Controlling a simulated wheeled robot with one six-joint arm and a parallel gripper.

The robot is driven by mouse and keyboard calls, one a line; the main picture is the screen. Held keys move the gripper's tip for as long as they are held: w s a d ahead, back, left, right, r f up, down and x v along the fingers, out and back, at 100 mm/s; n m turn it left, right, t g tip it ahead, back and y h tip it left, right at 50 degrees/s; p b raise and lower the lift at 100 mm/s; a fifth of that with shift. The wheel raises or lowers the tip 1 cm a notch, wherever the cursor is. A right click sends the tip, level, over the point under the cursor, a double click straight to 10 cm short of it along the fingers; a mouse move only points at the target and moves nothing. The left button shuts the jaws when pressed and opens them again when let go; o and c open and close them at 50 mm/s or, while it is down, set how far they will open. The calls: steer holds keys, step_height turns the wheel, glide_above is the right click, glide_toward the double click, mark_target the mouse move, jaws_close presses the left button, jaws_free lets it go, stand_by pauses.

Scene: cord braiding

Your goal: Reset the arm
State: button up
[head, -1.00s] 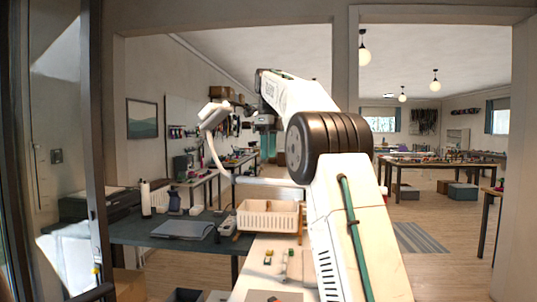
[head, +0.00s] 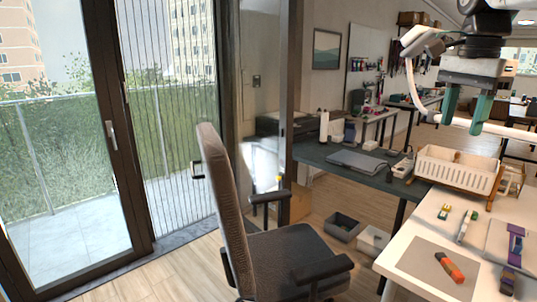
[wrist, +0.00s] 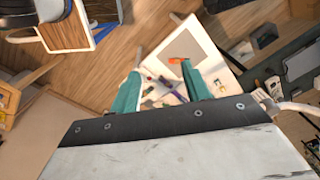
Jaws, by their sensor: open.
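My gripper (head: 464,115) hangs at the upper right in the head view, its two green fingers apart and pointing down. Nothing shows between them. It is high above the white table (head: 405,262). The wrist view shows my gripper (wrist: 160,92) from behind, with the same white table (wrist: 215,62) far below. An orange cord piece (head: 449,266) lies on a grey-brown mat (head: 420,262). A purple cord piece (head: 515,245) lies at the right edge of the table.
A cream basket (head: 455,172) stands at the table's back. A dark desk (head: 335,160) holds a closed grey laptop (head: 356,161). An office chair (head: 290,255) stands left of the table. Grey bins (head: 342,227) sit on the floor. A glass door (head: 60,150) is at the far left.

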steer(key=s+a+f+n, duration=0.5)
steer(key=s+f+n, duration=0.2)
steer(key=s+f, duration=0.3)
steer(key=s+a+f+n, duration=0.4)
steer(key=s+f+n, duration=0.4)
steer(key=s+f, duration=0.3)
steer(key=shift+s+a+n+t, duration=0.3)
steer(key=shift+s+a+t, duration=0.1)
steer(key=shift+s, duration=0.2)
steer(key=shift+f, duration=0.1)
